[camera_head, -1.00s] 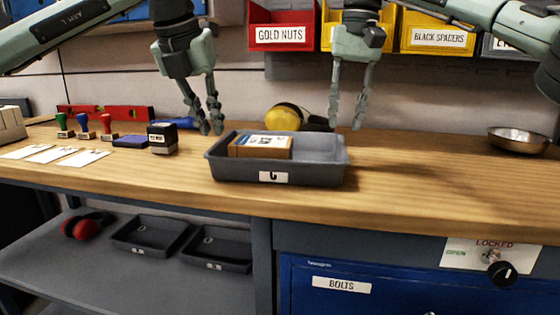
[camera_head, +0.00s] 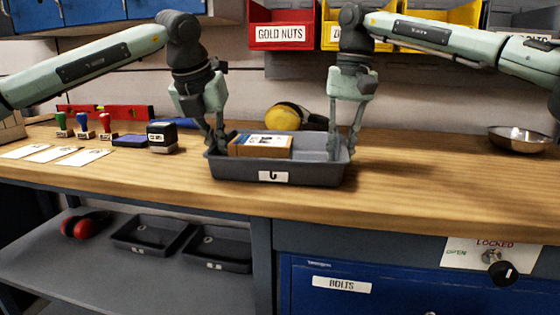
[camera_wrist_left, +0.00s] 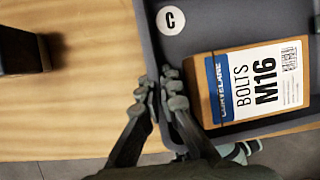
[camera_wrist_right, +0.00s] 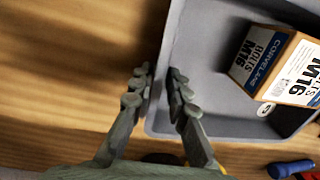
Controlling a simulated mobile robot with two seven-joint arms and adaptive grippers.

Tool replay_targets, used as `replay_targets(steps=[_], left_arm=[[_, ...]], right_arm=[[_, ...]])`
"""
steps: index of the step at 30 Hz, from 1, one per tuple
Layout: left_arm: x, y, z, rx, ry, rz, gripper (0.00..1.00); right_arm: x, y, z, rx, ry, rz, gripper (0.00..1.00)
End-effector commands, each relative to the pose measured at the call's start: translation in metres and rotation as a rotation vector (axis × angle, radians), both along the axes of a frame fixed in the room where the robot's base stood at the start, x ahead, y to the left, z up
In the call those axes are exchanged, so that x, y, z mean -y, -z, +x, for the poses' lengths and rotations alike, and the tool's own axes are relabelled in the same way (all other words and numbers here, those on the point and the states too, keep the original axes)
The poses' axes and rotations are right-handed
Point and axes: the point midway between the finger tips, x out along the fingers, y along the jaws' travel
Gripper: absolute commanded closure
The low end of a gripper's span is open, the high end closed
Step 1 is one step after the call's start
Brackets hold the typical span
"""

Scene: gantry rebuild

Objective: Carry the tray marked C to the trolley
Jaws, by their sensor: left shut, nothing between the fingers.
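The grey tray marked C (camera_head: 320,178) stands on the wooden workbench with a cardboard box of M16 bolts (camera_head: 262,146) in it. The round C label (camera_wrist_left: 171,20) shows in the left wrist view. My left gripper (camera_head: 215,148) is at the tray's left wall, its fingers close together (camera_wrist_left: 162,88) and shut, with nothing seen held. My right gripper (camera_head: 342,152) is at the right wall. In the right wrist view its fingers (camera_wrist_right: 157,80) are apart, one on either side of the tray wall, and look open. The trolley is not in view.
The workbench (camera_head: 430,175) is clear right of the tray up to a metal bowl (camera_head: 518,139). Stamps and a black ink box (camera_head: 162,138) stand to the left. A yellow-and-black object (camera_head: 287,117) is behind the tray. Two empty trays (camera_head: 150,235) lie on the shelf below.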

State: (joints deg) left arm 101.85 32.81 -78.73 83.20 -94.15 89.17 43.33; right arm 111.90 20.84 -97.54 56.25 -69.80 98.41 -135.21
Motion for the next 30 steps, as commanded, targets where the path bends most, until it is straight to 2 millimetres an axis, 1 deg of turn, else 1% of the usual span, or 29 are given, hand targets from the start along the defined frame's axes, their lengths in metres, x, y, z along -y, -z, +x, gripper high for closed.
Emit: replay_targets(steps=[1, 3, 14, 20, 23, 30], left_arm=[[0.000, 0.000, 0.000, 0.000, 0.000, 0.000, 1.00], [0.000, 0.000, 0.000, 0.000, 0.000, 0.000, 1.00], [0.000, -0.001, 0.000, 0.001, 0.000, 0.000, 1.00], [0.000, -0.005, 0.000, 0.003, 0.000, -0.001, 1.00], [0.000, -0.012, 0.000, 0.003, 0.000, 0.000, 1.00], [0.000, -0.038, 0.000, 0.003, 0.000, 0.000, 1.00]], right_arm=[[0.000, 0.000, 0.000, 0.000, 0.000, 0.000, 0.94], [0.000, 0.000, 0.000, 0.000, 0.000, 0.000, 1.00], [0.000, 0.000, 0.000, 0.000, 0.000, 0.000, 1.00], [0.000, -0.005, 0.000, 0.001, 0.000, 0.001, 1.00], [0.000, -0.012, 0.000, 0.001, 0.000, 0.001, 1.00], [0.000, -0.038, 0.000, 0.001, 0.000, 0.000, 1.00]])
